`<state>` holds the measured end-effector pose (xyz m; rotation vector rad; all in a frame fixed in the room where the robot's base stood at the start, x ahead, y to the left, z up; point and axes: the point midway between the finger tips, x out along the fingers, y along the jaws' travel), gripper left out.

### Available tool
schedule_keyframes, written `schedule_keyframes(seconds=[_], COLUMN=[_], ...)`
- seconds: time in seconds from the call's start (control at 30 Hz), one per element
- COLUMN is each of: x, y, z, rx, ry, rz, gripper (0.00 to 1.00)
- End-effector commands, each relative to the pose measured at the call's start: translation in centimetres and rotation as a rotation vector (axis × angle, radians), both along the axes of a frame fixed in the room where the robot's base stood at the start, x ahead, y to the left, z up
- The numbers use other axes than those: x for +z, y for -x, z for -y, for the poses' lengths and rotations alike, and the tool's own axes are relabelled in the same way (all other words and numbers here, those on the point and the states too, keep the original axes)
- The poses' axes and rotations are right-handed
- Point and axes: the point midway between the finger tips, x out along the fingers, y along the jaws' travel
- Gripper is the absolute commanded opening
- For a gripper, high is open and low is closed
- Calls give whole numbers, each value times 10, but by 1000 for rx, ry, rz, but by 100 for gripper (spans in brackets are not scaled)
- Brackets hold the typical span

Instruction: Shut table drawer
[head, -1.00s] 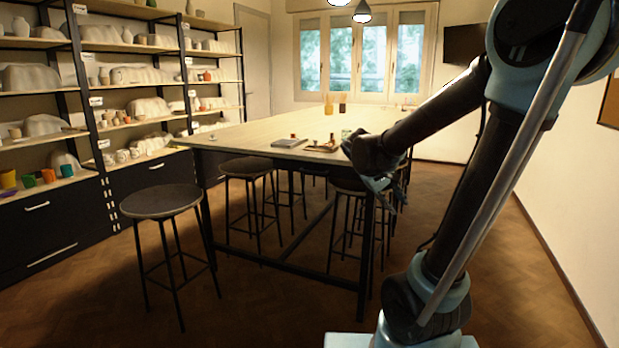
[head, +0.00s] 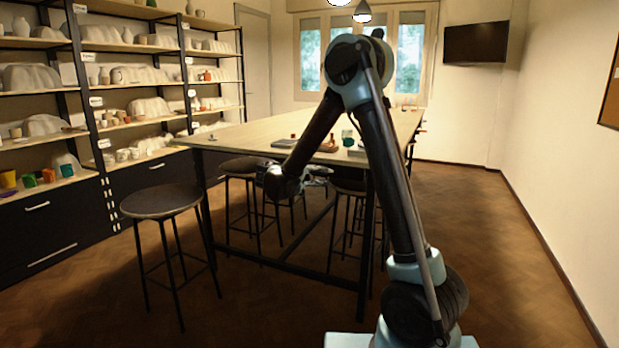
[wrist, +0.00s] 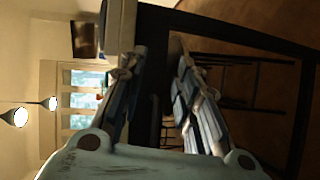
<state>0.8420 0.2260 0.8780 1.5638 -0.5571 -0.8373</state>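The long table (head: 235,134) has a pale top and a dark frame and stands in the middle of the room. I cannot make out its drawer in the head view. In the wrist view, turned on its side, the pale table edge (wrist: 118,22) and dark frame (wrist: 235,32) lie beyond the fingers, and no drawer shows clearly. My gripper (head: 318,174) is at the table's near side, a little below the top. In the wrist view its two fingers (wrist: 156,60) are spread apart with nothing between them. I cannot tell whether it touches the table.
Stools (head: 162,202) stand at the near side and under the table. A book (head: 284,143), a green cup (head: 347,138) and small items lie on top. Shelves (head: 120,85) with dark drawers (head: 40,225) line the left. The floor at right is clear.

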Motion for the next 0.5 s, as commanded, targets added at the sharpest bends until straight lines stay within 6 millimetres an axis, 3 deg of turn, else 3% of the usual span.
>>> schedule_keyframes(seconds=[0.03,0.3,0.5], x=[-6,-32,-50], y=[-3,-2,9], z=[-20,-109,-156], rx=[16,82,117], ry=[25,151,211], rz=[24,166,252], gripper=[30,30,30])
